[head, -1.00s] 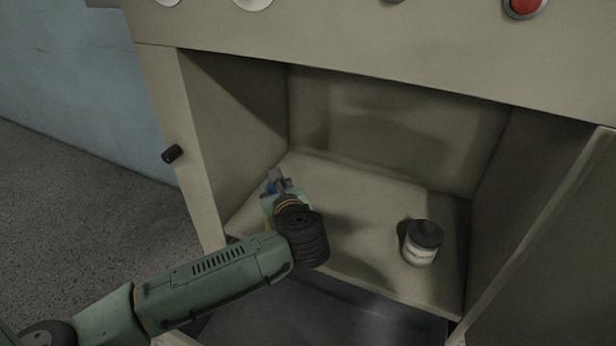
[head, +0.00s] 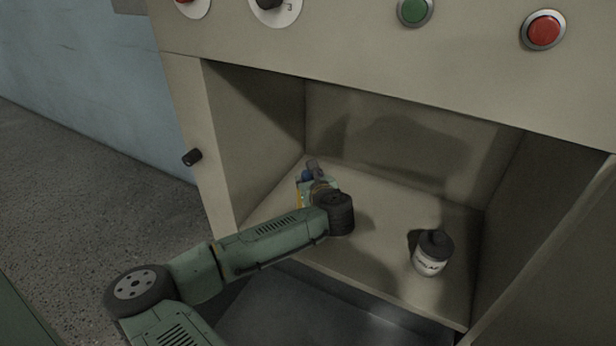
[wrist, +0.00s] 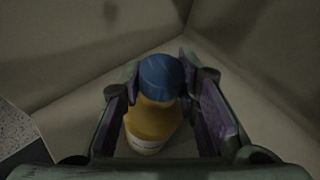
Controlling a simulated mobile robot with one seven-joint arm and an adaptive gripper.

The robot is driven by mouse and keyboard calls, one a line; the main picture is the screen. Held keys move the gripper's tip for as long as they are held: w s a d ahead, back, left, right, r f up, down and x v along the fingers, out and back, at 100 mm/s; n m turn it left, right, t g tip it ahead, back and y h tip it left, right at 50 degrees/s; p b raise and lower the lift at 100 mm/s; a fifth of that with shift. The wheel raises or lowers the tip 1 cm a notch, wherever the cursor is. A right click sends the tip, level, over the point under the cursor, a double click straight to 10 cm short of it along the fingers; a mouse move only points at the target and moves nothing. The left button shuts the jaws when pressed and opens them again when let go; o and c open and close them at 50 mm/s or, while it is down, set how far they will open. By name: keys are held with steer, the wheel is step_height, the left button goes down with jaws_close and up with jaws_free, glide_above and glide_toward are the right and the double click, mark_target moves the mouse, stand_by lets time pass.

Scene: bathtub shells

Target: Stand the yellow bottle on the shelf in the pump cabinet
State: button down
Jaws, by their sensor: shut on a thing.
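The yellow bottle (wrist: 153,122) has a blue cap (wrist: 161,78) and a pale label, and shows between the fingers in the wrist view. My gripper (wrist: 165,92) is shut on it near the cap. In the head view my gripper (head: 310,178) is inside the cabinet, over the left part of the shelf (head: 385,235). There the bottle is mostly hidden behind my arm; a bit of blue and a yellow sliver show. I cannot tell whether its base touches the shelf.
A white jar with a dark lid (head: 432,254) stands on the shelf to the right. The cabinet's left wall (head: 250,130) is close to my gripper. Buttons (head: 543,30) line the panel above the opening. The shelf between gripper and jar is clear.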

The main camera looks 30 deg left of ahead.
steer(key=shift+f, duration=0.15)
steer(key=c, duration=1.2)
jaws_free()
steer(key=shift+r, duration=0.25)
steer(key=b+v, duration=0.1)
steer(key=v, duration=1.1)
steer(key=shift+b, duration=0.3)
